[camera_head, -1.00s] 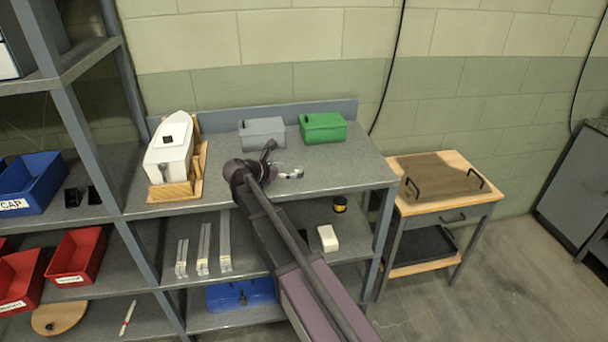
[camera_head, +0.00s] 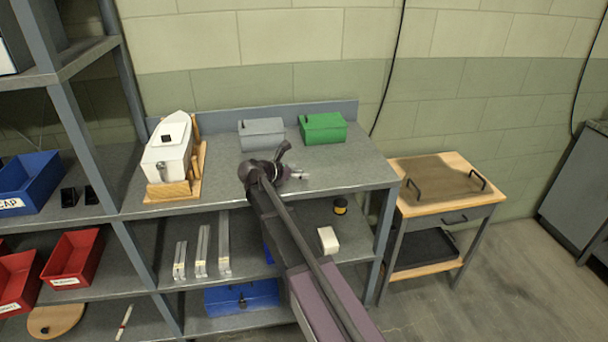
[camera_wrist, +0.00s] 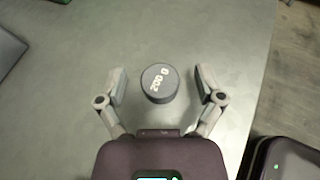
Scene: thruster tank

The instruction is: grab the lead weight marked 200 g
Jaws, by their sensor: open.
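The lead weight (camera_wrist: 160,83) is a short dark grey cylinder with white "200 g" lettering on its top. In the wrist view it stands on the grey bench top (camera_wrist: 60,110). My gripper (camera_wrist: 160,82) is open, with one finger on each side of the weight and a visible gap on both sides. I cannot tell how high the fingers are above the bench top. In the head view my gripper (camera_head: 298,175) is over the upper bench, and my arm hides the weight there.
A grey box (camera_head: 262,134) and a green box (camera_head: 323,128) stand at the back of the bench. A white model boat (camera_head: 168,152) on a wooden stand is at the left. A wooden-topped cart (camera_head: 440,180) stands at the right. The bench front is mostly clear.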

